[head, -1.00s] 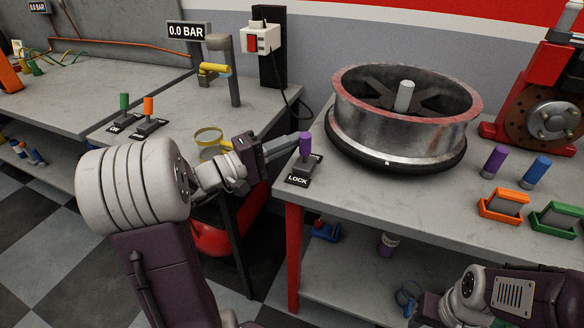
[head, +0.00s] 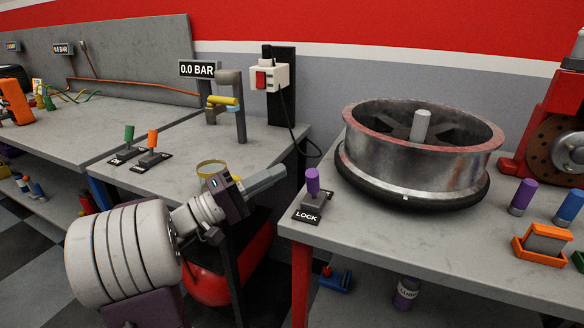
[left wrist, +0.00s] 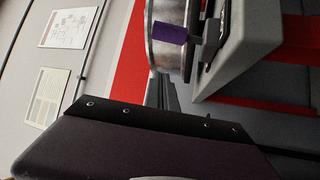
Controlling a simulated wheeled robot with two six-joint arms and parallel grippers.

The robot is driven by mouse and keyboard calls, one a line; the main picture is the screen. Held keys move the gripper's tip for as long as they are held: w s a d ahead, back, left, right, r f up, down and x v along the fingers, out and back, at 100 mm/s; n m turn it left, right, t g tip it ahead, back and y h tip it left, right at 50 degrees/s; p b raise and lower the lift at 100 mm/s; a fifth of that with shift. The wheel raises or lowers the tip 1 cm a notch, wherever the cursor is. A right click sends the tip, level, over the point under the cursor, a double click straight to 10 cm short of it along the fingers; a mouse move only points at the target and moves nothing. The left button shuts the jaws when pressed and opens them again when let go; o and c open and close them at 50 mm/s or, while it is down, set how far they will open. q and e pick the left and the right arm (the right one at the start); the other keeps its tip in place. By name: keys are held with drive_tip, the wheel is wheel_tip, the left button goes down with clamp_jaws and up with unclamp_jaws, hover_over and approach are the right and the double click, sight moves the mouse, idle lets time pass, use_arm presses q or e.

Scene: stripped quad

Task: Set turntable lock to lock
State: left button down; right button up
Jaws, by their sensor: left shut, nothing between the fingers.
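The turntable lock is a lever with a purple handle (head: 312,181) on a black plate marked LOCK (head: 306,216), at the left front corner of the right bench. The handle stands nearly upright; I cannot tell surely which position it is set to. My left gripper (head: 266,178) is shut and empty, just left of the handle with a small gap. The purple handle also shows in the left wrist view (left wrist: 170,33), beyond and apart from the narrow shut fingers (left wrist: 165,92). My right gripper is not in view.
A metal wheel rim (head: 410,165) lies on a black turntable close right of the lever. Purple and blue pegs and an orange-framed switch (head: 541,245) stand further right. Green and orange levers (head: 152,140) are on the left bench. A gap separates the benches.

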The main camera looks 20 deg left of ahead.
use_arm(q)
drive_tip(key=v, duration=0.5)
idle(0.4)
